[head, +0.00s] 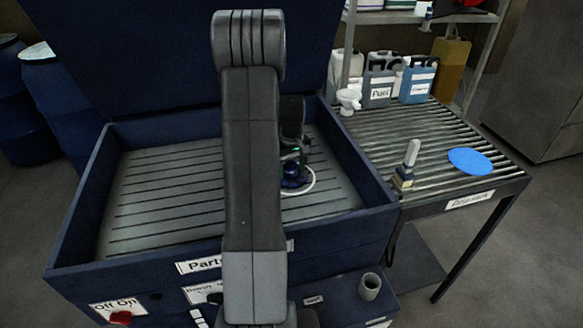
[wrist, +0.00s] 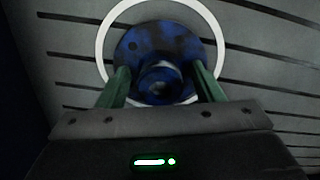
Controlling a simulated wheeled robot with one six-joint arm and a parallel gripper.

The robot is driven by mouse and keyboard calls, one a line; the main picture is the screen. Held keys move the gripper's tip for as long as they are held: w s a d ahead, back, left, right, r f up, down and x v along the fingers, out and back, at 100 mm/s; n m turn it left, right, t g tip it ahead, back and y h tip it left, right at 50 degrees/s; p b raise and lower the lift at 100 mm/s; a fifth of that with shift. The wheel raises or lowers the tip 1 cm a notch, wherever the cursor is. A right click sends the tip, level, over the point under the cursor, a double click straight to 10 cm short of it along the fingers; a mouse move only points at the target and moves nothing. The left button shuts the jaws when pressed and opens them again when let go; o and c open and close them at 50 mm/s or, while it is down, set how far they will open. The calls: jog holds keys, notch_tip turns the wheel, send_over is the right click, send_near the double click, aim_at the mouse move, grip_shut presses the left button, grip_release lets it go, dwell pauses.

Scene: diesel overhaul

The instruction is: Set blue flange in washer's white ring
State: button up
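The blue flange (wrist: 160,45) lies in the parts washer, inside the white ring (wrist: 104,35). The flange (head: 292,182) and ring (head: 311,188) also show in the head view, partly hidden by my arm. My gripper (wrist: 161,76) is over the flange, its green fingers on either side of the raised hub. Blue surface shows between fingers and hub, so the fingers look open. Whether a finger touches the flange's rim is unclear.
The washer basin (head: 160,190) has a slatted floor and raised blue walls; its left part is clear. A cup (head: 370,286) stands at the washer's front.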

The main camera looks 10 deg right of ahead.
aim_at(292, 166)
jog(key=shift+r, duration=0.15)
notch_tip(292, 166, up, 12)
dwell(0.6)
dwell(1.3)
